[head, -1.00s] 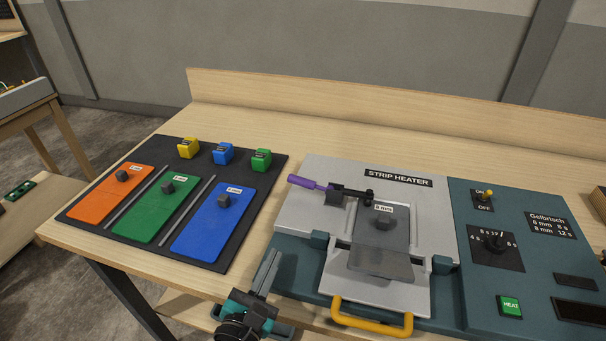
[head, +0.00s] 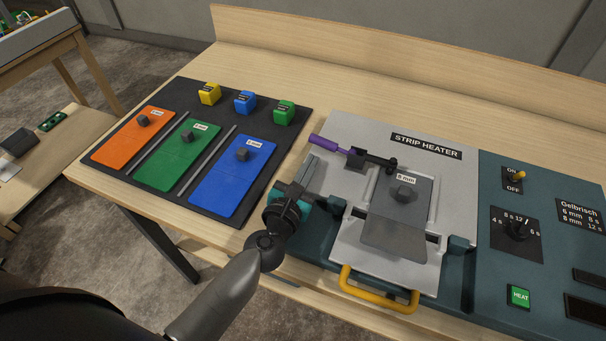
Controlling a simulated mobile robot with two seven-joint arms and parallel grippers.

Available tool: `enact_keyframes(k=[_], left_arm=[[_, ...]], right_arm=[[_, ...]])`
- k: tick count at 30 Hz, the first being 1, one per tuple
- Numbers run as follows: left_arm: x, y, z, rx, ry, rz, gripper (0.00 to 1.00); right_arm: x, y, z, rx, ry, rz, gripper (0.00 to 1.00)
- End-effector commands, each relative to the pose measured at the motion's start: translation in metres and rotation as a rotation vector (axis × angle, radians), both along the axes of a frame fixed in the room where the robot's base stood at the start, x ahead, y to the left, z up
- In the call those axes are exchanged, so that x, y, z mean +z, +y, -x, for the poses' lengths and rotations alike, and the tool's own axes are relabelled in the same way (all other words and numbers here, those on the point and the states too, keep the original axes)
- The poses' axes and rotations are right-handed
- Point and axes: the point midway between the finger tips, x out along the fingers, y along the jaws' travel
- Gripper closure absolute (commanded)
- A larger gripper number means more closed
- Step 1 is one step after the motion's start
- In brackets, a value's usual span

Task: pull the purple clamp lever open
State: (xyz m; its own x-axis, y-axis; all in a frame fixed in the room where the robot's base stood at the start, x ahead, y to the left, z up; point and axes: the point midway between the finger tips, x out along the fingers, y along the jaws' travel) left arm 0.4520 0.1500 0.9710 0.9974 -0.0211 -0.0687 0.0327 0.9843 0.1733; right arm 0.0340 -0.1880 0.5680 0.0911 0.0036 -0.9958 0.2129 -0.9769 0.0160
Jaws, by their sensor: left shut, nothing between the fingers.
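The purple clamp lever (head: 324,143) lies at the upper left of the strip heater (head: 350,126). Its handle points left and slightly up, and its black clamp arm (head: 376,160) reaches right over the top of a grey sheet. The grey sheet (head: 394,232), with a dark knob and an 8 mm label, lies on the heater. My left gripper (head: 306,170) is shut and empty, below and left of the lever handle and apart from it, by the heater's left edge. My right gripper is not in view.
A yellow handle (head: 378,291) sticks out at the heater's front. A dark mat (head: 268,157) with orange, green and blue plates lies to the left. A teal control panel (head: 491,193) with a switch, knob and green HEAT button stands right.

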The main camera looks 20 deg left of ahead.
Motion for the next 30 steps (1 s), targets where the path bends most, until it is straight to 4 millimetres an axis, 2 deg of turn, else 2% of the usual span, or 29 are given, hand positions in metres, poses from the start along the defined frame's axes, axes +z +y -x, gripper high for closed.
enact_keyframes(k=[3, 9, 30], left_arm=[[-0.001, -0.001, -0.013, -0.001, -0.001, 0.0, 1.0], [-0.002, -0.001, -0.022, -0.001, 0.0, 0.0, 1.0], [0.003, -0.001, -0.022, -0.001, -0.002, -0.055, 1.0]], right_arm=[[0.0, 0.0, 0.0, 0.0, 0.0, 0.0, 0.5], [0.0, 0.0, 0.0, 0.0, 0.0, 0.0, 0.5], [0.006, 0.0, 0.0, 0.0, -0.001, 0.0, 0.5]])
